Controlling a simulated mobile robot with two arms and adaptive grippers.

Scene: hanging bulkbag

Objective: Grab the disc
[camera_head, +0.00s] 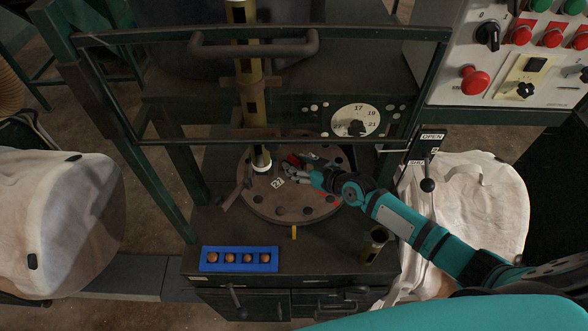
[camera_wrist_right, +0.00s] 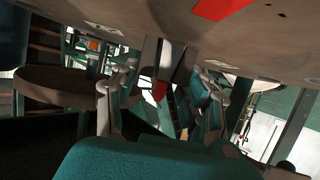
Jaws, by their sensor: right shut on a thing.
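The exact contact is hidden by the fingers. In the right wrist view the two fingers (camera_wrist_right: 160,103) flank a grey piece with a red tip. A broad brown surface with a red patch fills the top there. My left gripper is not in view.
A brass post (camera_head: 248,90) and a green frame (camera_head: 95,90) stand around the disc. A blue tray (camera_head: 239,268) with several brown round pieces sits in front. A lever (camera_head: 427,170), control panel (camera_head: 515,75) and white bulk bags (camera_head: 75,215) flank the machine.

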